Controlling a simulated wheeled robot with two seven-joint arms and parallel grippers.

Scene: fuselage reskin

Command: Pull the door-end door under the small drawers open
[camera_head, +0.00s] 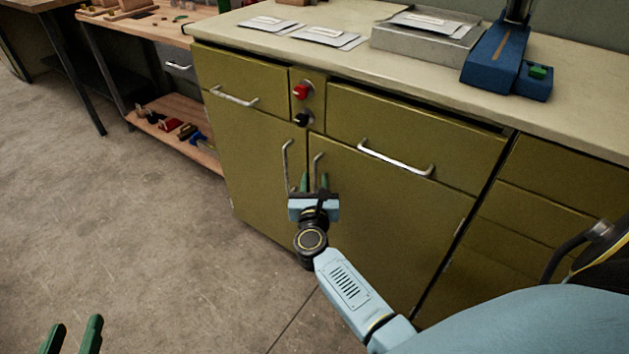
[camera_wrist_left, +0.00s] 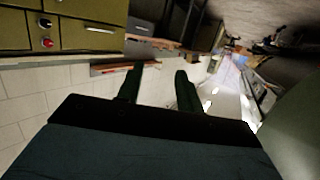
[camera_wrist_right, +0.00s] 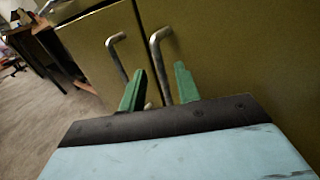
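The olive cabinet has two hinged doors under its drawers. The left door (camera_head: 250,155) has a vertical bar handle (camera_head: 287,165) at its right edge. The right door (camera_head: 375,225) has a vertical bar handle (camera_wrist_right: 159,50) at its left edge. Both doors look closed. My right gripper (camera_head: 314,184) is open at these handles, fingers pointing at the cabinet. In the right wrist view (camera_wrist_right: 158,88) the right door's handle runs down between its fingers; the left door's handle (camera_wrist_right: 115,55) passes behind the left finger. Contact cannot be told. My left gripper (camera_head: 72,335) is open and empty, low over the floor.
Drawers with horizontal handles (camera_head: 395,160) sit above the doors, with a red knob (camera_head: 300,91) and a black knob between them. A pale countertop (camera_head: 350,50) carries plates and a blue tool (camera_head: 500,60). A wooden bench stands at left. The floor (camera_head: 150,240) before the cabinet is clear.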

